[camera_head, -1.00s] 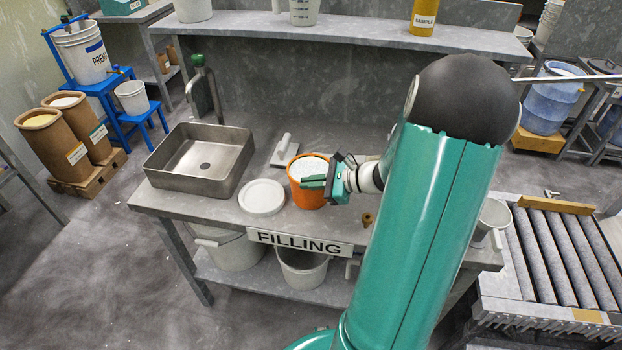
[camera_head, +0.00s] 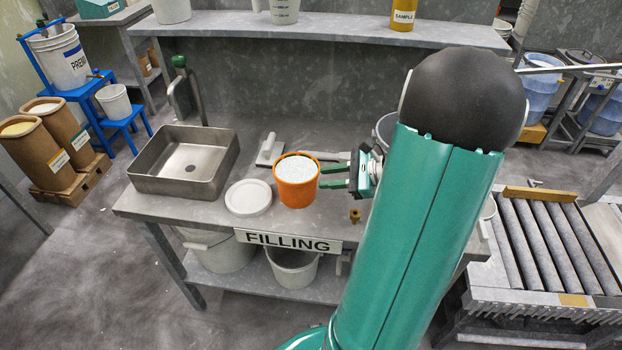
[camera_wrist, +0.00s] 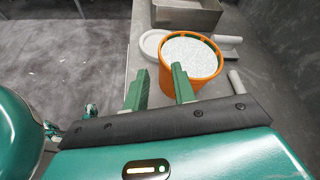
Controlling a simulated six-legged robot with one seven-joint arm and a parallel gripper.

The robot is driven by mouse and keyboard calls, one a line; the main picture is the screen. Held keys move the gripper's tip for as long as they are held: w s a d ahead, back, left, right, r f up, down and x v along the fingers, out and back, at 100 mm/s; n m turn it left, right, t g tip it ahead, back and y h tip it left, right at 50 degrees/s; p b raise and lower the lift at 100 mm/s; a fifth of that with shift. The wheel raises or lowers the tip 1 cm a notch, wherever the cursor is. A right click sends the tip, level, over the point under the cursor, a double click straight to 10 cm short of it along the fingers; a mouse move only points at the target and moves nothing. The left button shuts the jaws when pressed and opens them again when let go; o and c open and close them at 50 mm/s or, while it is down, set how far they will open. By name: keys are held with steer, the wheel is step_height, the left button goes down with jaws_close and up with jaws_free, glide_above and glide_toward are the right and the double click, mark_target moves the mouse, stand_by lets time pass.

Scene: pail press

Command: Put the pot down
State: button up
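An orange pot (camera_head: 296,182) filled with pale granular material stands upright on the grey bench, between the white round lid and my gripper. It also shows in the wrist view (camera_wrist: 186,82), just beyond my fingertips. My gripper (camera_head: 324,176) is at the pot's right side with its two green fingers apart. The fingers point toward the pot, and nothing is between them. In the wrist view the open fingers (camera_wrist: 160,82) end short of the pot or at its near wall; contact is hard to tell.
The white lid (camera_head: 248,197) lies left of the pot, with a metal sink (camera_head: 186,160) farther left. A scraper-like tool (camera_head: 268,150) lies behind. A small brass piece (camera_head: 355,215) is near the front edge. Buckets stand below the FILLING sign (camera_head: 288,242).

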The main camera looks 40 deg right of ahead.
steer(key=s+a+r+n+g+h, duration=0.1)
steer(key=a+r+n, duration=0.3)
steer(key=a+n, duration=0.4)
steer(key=s+a+r+n+g+h, duration=0.2)
steer(key=a+r+n+g+h, duration=0.1)
steer(key=a+n, duration=0.6)
steer(key=s+a+r+n+g+h, duration=0.1)
steer(key=s+a+r+n+h, duration=0.1)
steer(key=a+r+n, duration=0.3)
steer(key=a+n+h, duration=0.1)
steer(key=a+n, duration=0.3)
steer(key=a, duration=0.4)
steer(key=shift+s+r+g, duration=0.15)
steer(key=shift+r+g, duration=0.15)
steer(key=shift+g, duration=0.1)
